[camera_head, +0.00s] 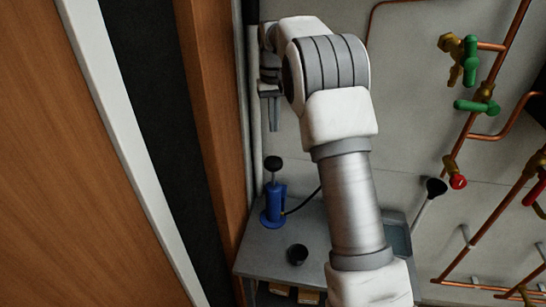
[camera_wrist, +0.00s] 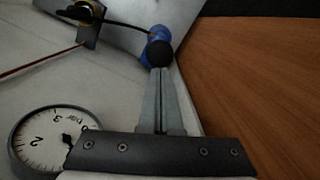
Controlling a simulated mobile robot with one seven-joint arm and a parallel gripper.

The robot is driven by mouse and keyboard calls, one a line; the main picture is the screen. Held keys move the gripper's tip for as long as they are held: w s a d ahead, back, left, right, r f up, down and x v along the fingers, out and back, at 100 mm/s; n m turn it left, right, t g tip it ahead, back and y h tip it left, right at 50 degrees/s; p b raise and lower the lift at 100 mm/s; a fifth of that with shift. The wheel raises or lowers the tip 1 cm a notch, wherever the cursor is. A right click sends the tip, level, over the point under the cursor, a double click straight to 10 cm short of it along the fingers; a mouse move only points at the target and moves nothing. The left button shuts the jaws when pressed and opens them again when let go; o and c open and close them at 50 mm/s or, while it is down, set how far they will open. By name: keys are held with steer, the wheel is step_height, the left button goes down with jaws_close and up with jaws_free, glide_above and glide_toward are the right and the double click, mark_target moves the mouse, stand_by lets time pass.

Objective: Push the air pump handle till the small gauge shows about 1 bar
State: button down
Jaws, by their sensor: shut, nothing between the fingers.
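The air pump (camera_head: 273,208) is blue and stands upright on a grey table, a dark hose leaving its side. Its round black handle knob (camera_head: 273,163) sits on top, raised above the body. My gripper (camera_head: 273,128) is shut and empty, pointing down above the knob with a visible gap. In the wrist view the fingertips (camera_wrist: 159,70) line up with the knob (camera_wrist: 160,53), the blue pump (camera_wrist: 157,32) partly hidden behind it. A round white gauge (camera_wrist: 48,142) marked bar shows at lower left; its needle is partly hidden and I cannot read it surely.
The grey table (camera_head: 262,246) also holds a small black cup (camera_head: 297,254). A wooden panel (camera_head: 212,90) rises close on the left. Copper pipes with green-handled valves (camera_head: 470,60) and a red knob (camera_head: 458,182) line the right wall.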

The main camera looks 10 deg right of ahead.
mark_target(273, 159)
steer(key=shift+w+a+f+g, duration=0.1)
steer(key=shift+w+f, duration=0.25)
steer(key=shift+f, duration=0.2)
steer(key=shift+w+d+f+g, duration=0.1)
steer(key=shift+w+f, duration=0.2)
steer(key=shift+f, duration=0.2)
steer(key=shift+w+a+f+g, duration=0.1)
steer(key=shift+w+f, duration=0.25)
steer(key=shift+f, duration=0.2)
steer(key=shift+f, duration=0.1)
steer(key=f+b, duration=0.1)
steer(key=f, duration=0.1)
steer(key=f+b, duration=0.4)
steer(key=shift+s+f, duration=0.35)
steer(key=shift+s, duration=0.05)
